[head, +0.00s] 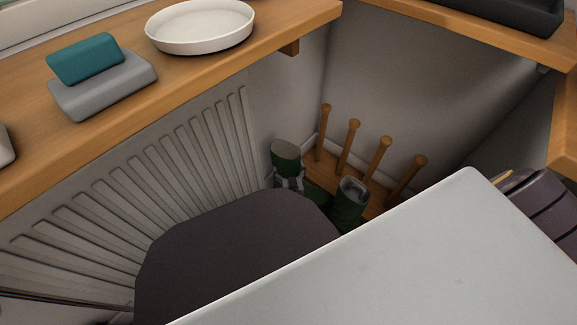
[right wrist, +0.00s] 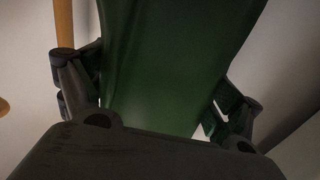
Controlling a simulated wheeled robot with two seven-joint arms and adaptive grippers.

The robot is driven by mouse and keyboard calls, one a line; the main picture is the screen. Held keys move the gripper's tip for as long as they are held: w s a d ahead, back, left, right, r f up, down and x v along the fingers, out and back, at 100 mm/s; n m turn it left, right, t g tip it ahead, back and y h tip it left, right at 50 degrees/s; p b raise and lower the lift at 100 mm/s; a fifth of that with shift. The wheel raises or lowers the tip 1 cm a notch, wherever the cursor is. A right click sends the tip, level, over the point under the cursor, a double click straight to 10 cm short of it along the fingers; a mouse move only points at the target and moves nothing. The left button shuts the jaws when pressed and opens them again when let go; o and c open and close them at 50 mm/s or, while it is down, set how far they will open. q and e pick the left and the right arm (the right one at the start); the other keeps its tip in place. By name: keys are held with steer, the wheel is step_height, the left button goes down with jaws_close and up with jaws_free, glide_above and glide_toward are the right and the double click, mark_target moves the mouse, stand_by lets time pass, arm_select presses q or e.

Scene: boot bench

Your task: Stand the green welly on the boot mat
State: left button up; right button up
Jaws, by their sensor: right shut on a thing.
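A green welly (head: 286,153) stands roughly upright in the far corner below the bench, left of a wooden peg rack (head: 383,203). My right gripper (head: 289,183) is at its shaft, with grey fingers around it. In the right wrist view, the green welly (right wrist: 170,65) fills the space between the two fingers of my right gripper (right wrist: 158,92). A second green welly (head: 349,203) with a grey opening is in front of the rack. The lower parts of both wellies are partly hidden. I cannot make out the boot mat. My left gripper is out of view.
The rack's several upright pegs (head: 350,145) stand close to the wellies. A wooden shelf (head: 210,75) overhangs on the left, carrying a white dish (head: 200,27) and a teal block (head: 85,59) on a grey one. Slatted panelling (head: 175,165) lines the wall below.

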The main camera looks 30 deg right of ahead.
steer(key=shift+f+b, duration=0.3)
steer(key=shift+f, duration=0.05)
stand_by(0.3)
steer(key=shift+w+f, duration=0.1)
steer(key=shift+f, duration=0.3)
stand_by(0.5)
steer(key=o, duration=1.8)
steer(key=shift+f, duration=0.1)
